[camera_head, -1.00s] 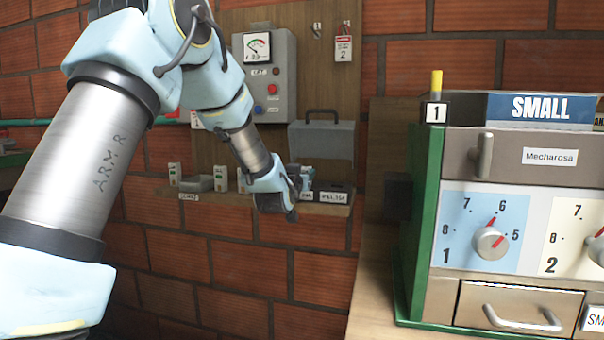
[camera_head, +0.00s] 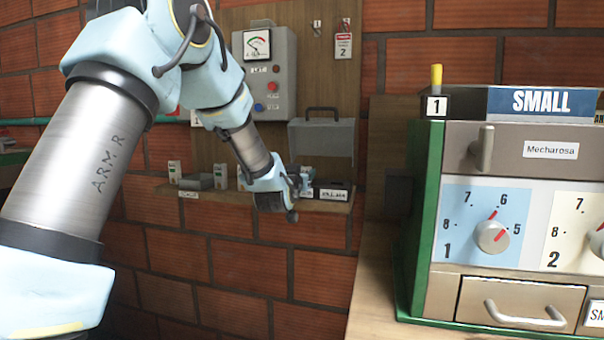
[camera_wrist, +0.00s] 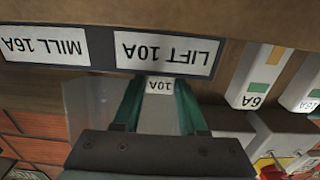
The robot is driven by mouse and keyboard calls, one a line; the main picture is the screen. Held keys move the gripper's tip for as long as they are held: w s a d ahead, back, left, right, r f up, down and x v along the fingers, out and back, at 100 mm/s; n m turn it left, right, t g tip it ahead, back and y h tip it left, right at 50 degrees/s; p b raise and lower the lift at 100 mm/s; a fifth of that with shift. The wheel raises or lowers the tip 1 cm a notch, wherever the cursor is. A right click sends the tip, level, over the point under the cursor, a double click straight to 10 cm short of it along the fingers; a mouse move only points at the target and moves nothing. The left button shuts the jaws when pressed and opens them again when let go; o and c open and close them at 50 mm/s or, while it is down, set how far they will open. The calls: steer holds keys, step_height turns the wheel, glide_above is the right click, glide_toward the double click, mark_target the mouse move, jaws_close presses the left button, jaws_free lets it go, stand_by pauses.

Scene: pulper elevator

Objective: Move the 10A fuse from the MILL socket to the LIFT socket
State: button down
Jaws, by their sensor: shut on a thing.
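My gripper (camera_wrist: 160,105) is shut on a pale fuse marked 10A (camera_wrist: 160,87), held between its two green fingers. In the wrist view the picture is upside down, and the fuse end lies beside the LIFT 10A label (camera_wrist: 167,52), lined up with it. The MILL 16A label (camera_wrist: 43,45) is to the left of it. The sockets are hidden, and I cannot tell whether the fuse is seated. In the head view my gripper (camera_head: 303,181) is at the right part of the wall shelf, mostly hidden by my wrist.
The wall shelf (camera_head: 255,200) also bears a grey tray (camera_head: 196,182). A raised grey lid (camera_head: 322,138) and a meter box (camera_head: 265,75) are behind. A machine with dials (camera_head: 500,200) stands at the right.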

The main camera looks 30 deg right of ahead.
steer(key=shift+c, duration=1.9)
jaws_free()
steer(key=shift+s, duration=0.1)
steer(key=b+v, duration=0.2)
steer(key=v, duration=0.9)
steer(key=w+a+f+n+g+y+p, duration=0.1)
steer(key=a+f+n+g+y+p, duration=0.2)
steer(key=a, duration=0.8)
steer(key=w+a+f+n+g+y+p, duration=0.15)
steer(key=a+f+y+p, duration=0.3)
steer(key=a, duration=0.65)
steer(key=s+a+f+n+g+y+p, duration=0.2)
steer(key=s+a+g, duration=0.5)
steer(key=s+a, duration=0.8)
steer(key=shift+a+f+n+y+p, duration=0.2)
steer(key=shift+a+n+y+p, duration=0.4)
steer(key=shift+y, duration=0.65)
